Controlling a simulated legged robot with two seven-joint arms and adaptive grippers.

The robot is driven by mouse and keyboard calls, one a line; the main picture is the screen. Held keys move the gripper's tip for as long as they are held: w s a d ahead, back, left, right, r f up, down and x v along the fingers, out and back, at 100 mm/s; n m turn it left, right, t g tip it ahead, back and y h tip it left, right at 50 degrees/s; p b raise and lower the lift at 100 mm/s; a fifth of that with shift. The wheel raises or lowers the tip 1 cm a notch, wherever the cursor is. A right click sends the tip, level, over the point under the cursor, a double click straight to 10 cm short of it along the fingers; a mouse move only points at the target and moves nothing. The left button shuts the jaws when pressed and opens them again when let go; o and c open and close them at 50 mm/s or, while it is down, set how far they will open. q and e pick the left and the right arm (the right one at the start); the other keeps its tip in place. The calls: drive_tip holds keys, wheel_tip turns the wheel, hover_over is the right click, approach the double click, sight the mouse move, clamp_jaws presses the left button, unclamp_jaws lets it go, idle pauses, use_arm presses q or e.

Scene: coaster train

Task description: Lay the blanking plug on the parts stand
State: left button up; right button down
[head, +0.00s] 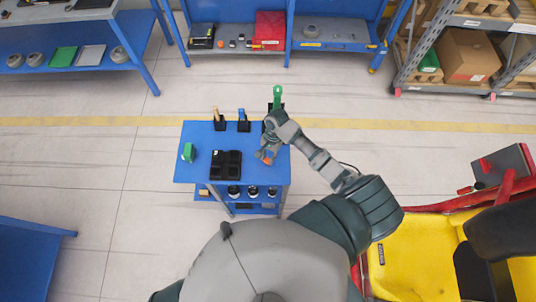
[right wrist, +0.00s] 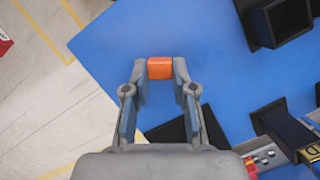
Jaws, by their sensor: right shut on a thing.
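The blanking plug seems to be the small orange piece (right wrist: 160,68), held between the fingertips of my right gripper (right wrist: 160,70). In the head view the orange plug (head: 267,160) shows at the tips of my right gripper (head: 267,155), over the right part of the blue stand (head: 200,136), which I take for the parts stand. In the right wrist view the blue top (right wrist: 150,25) lies beneath the plug. I cannot tell whether the plug touches it. My left gripper is not in view.
On the stand are a black tray (head: 226,164), a green piece (head: 188,153) and several black holders at the back edge, one with a blue-handled tool (head: 242,115). Black cups sit on the shelf below. A yellow-seated red vehicle (head: 415,250) is at right.

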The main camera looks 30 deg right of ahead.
drive_tip(key=shift+d+f, duration=0.15)
drive_tip(key=shift+d, duration=0.1)
drive_tip(key=shift+a+f, duration=0.15)
drive_tip(key=shift+f, duration=0.05)
idle(0.4)
drive_tip(key=c, duration=0.9)
unclamp_jaws()
drive_tip(key=shift+o, duration=0.2)
drive_tip(key=v, duration=1.2)
drive_tip(key=shift+f, duration=0.15)
